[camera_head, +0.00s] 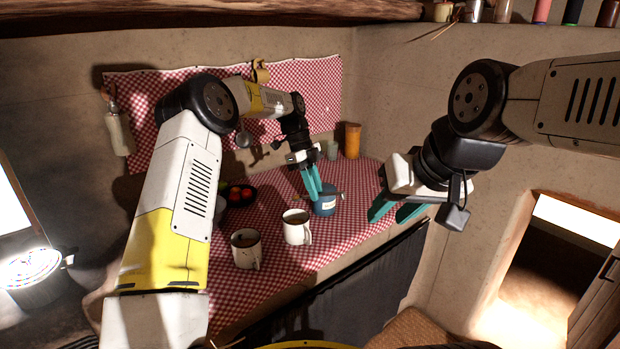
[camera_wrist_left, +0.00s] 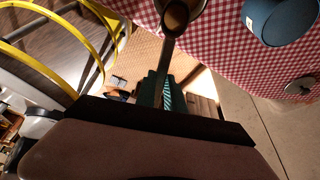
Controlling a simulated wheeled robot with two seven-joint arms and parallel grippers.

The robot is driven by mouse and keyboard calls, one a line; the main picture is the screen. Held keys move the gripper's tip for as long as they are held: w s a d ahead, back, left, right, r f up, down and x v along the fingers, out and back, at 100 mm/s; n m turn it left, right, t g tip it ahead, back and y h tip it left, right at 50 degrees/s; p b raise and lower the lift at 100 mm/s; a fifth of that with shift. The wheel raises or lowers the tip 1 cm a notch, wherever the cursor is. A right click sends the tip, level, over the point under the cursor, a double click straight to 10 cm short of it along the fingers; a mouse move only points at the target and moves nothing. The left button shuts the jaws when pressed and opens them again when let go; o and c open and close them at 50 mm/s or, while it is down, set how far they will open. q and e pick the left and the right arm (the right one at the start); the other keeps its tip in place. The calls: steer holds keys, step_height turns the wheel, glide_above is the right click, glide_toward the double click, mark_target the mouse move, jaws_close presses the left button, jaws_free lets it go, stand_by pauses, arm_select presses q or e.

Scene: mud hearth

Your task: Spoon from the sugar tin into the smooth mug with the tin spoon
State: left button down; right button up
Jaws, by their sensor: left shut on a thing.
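The blue sugar tin (camera_head: 325,204) with a pale label stands on the checked cloth; it also shows in the left wrist view (camera_wrist_left: 278,22). A white mug (camera_head: 297,231) stands to its left, and a second pale mug (camera_head: 246,252) further left. I cannot tell which is the smooth one. My left gripper (camera_head: 314,188) points down beside the tin. In the left wrist view it is shut on the handle of the tin spoon (camera_wrist_left: 173,42), whose bowl overlaps a mug at the top edge. Whether the bowl holds anything is unclear. My right gripper (camera_head: 397,212) is open and empty, right of the tin.
A dark bowl with red fruit (camera_head: 238,194) stands at the back left of the checked cloth (camera_head: 275,265). An orange canister (camera_head: 352,141) and a pale green cup (camera_head: 333,150) stand at the back. A small metal disc (camera_wrist_left: 299,86) lies beyond the tin.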

mark_target(296, 198)
arm_select(q)
steer(key=shift+w+a+r+m+y, duration=0.2)
steer(key=shift+a+r+m+y, duration=0.25)
steer(key=shift+m, duration=0.25)
steer(key=shift+f, duration=2.05)
steer(key=t+h, duration=0.2)
steer(key=s+n+t+h, duration=0.1)
steer(key=t, duration=0.1)
steer(key=a+f+t+h, duration=0.1)
steer(key=t+h, duration=0.1)
steer(key=shift+s+a+n+h, duration=0.1)
steer(key=shift+s+n+h, duration=0.2)
steer(key=shift+n+h, duration=0.1)
steer(key=shift+s+f+n+t+h, duration=0.2)
steer(key=shift+t+h, duration=0.3)
steer(key=shift+t, duration=0.65)
steer(key=shift+s+f+n+t+h, duration=0.2)
steer(key=shift+t+h, duration=0.35)
steer(key=shift+t, duration=0.65)
steer(key=shift+w+f+n+t+h, duration=0.1)
steer(key=shift+n+t+h, duration=0.3)
steer(key=shift+t, duration=0.75)
